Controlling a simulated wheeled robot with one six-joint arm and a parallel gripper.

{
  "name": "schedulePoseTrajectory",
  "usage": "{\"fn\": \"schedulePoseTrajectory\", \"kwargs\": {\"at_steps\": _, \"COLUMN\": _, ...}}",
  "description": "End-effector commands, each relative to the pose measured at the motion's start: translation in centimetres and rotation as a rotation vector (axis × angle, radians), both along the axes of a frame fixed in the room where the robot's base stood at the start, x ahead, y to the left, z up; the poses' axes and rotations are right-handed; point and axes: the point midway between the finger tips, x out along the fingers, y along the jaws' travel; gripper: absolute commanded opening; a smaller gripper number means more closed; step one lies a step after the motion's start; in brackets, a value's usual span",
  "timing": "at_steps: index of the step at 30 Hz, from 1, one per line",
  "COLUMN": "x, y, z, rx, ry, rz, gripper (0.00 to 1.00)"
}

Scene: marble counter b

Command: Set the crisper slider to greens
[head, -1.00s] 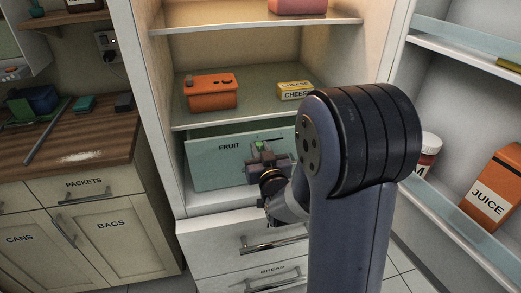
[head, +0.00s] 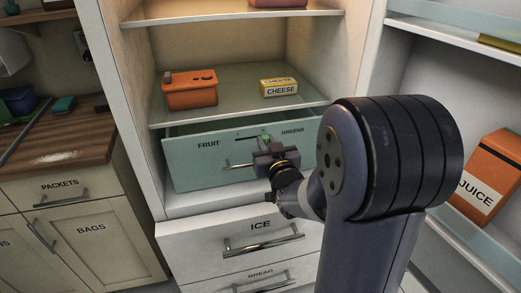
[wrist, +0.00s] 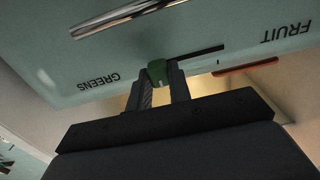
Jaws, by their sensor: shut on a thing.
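The crisper drawer (head: 190,175) is pale green, with FRUIT at its left and GREENS at its right in the head view. Its slider (head: 266,138) is a small green knob on the drawer front. My gripper (head: 267,146) is shut on it. In the wrist view, which shows the labels upside down, the green slider (wrist: 157,72) sits between the fingers (wrist: 160,80). The dark slot (wrist: 203,53) shows on the FRUIT side of the knob. The knob stands at the GREENS end of the visible slot; the fingers may hide a little more of it.
The drawer's bar handle (head: 238,166) lies just below the slider. An orange container (head: 190,95) and a cheese box (head: 279,88) stand on the shelf above. The ICE drawer (head: 205,235) is below. The open fridge door at right holds a juice carton (head: 485,185).

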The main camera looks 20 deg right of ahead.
Motion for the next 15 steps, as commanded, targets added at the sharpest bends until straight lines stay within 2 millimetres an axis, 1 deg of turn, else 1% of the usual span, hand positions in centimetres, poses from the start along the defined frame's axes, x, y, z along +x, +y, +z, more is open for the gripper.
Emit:
{"fn": "schedulePoseTrajectory", "kwargs": {"at_steps": 1, "x": -0.01, "y": -0.31, "z": -0.06, "rx": 0.001, "ry": 0.001, "rz": -0.006, "gripper": 0.00}}
{"fn": "schedulePoseTrajectory", "kwargs": {"at_steps": 8, "x": -0.01, "y": -0.38, "z": 0.02, "rx": 0.002, "ry": 0.002, "rz": -0.008, "gripper": 0.00}}
{"fn": "schedulePoseTrajectory", "kwargs": {"at_steps": 9, "x": -0.01, "y": -0.39, "z": 0.02, "rx": 0.002, "ry": 0.002, "rz": -0.008, "gripper": 0.20}}
{"fn": "schedulePoseTrajectory", "kwargs": {"at_steps": 15, "x": -0.01, "y": -0.35, "z": 0.02, "rx": 0.001, "ry": 0.002, "rz": -0.007, "gripper": 0.36}}
